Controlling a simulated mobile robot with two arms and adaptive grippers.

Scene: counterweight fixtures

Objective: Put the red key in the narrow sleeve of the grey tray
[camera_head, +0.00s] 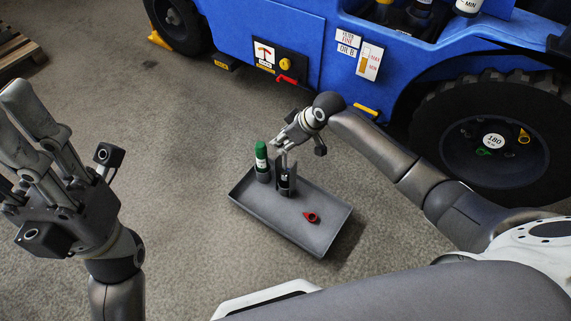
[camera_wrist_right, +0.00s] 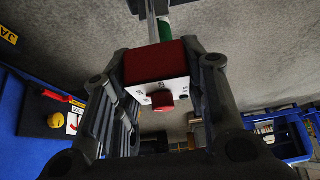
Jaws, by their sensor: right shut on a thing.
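The grey tray (camera_head: 318,240) lies on the floor, with two dark upright sleeves near its back left end. A red key (camera_head: 311,216) with a ring-shaped head lies flat on the tray floor, outside the sleeves. A green-topped bottle (camera_head: 261,156) stands in the left sleeve (camera_head: 263,176). My right gripper (camera_head: 286,150) is over the other sleeve (camera_head: 285,184). In the right wrist view it is shut on a red block (camera_wrist_right: 154,63) with a white face and a red knob. Fingers hide this block in the head view. My left gripper (camera_head: 22,118) is raised, open and empty.
A blue vehicle (camera_head: 262,35) with black tyres stands behind the tray, with a red handle (camera_head: 287,80) and a yellow knob on its side panel. A pallet (camera_head: 15,45) lies at the far left. The floor left of the tray is clear.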

